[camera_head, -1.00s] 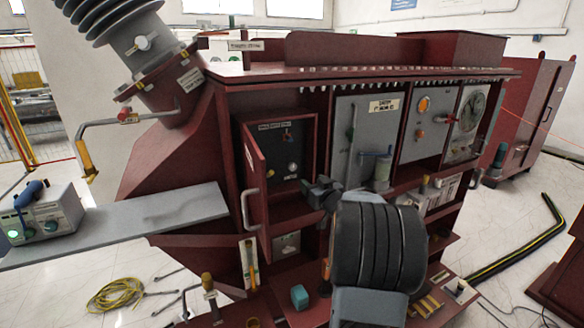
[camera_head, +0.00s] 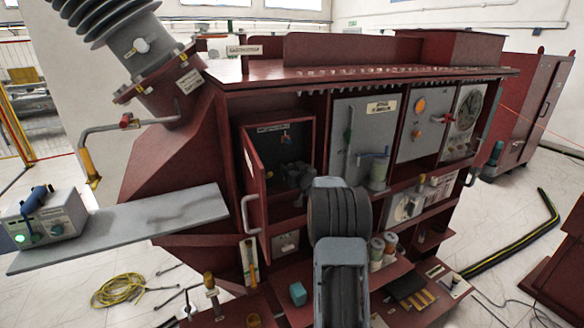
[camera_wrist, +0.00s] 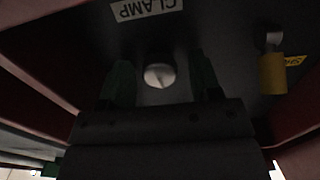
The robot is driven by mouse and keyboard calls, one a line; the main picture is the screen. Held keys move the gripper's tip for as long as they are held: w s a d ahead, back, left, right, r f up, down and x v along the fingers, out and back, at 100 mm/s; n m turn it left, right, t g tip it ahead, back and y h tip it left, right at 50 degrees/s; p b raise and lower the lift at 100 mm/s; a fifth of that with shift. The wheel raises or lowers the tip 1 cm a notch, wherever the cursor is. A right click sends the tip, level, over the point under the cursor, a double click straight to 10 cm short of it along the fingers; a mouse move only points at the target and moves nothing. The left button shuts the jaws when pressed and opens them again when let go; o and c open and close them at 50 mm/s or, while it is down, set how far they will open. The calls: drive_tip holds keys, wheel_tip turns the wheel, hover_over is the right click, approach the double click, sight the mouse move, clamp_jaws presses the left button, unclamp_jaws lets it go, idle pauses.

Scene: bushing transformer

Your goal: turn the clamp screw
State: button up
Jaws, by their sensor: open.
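The clamp screw (camera_wrist: 158,76) shows in the wrist view as a pale round head on a dark panel, under a label (camera_wrist: 148,9) reading "CLAMP". My gripper (camera_wrist: 162,80) is open, with one dark green finger on each side of the screw head and gaps visible between. I cannot tell how far the fingertips are from the panel. In the head view my gripper (camera_head: 297,173) reaches into the open red cabinet box (camera_head: 315,130). It hides the lower part of the panel, including the screw.
The box's red door (camera_head: 254,165) stands open to the left of my gripper, with a pale handle (camera_head: 250,215). In the wrist view a yellow-bodied fitting (camera_wrist: 273,72) sits right of the screw. A grey shelf (camera_head: 150,220) juts out at left.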

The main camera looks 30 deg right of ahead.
drive_tip(key=shift+c, duration=0.4)
drive_tip(key=c, duration=0.8)
drive_tip(key=shift+c, duration=0.2)
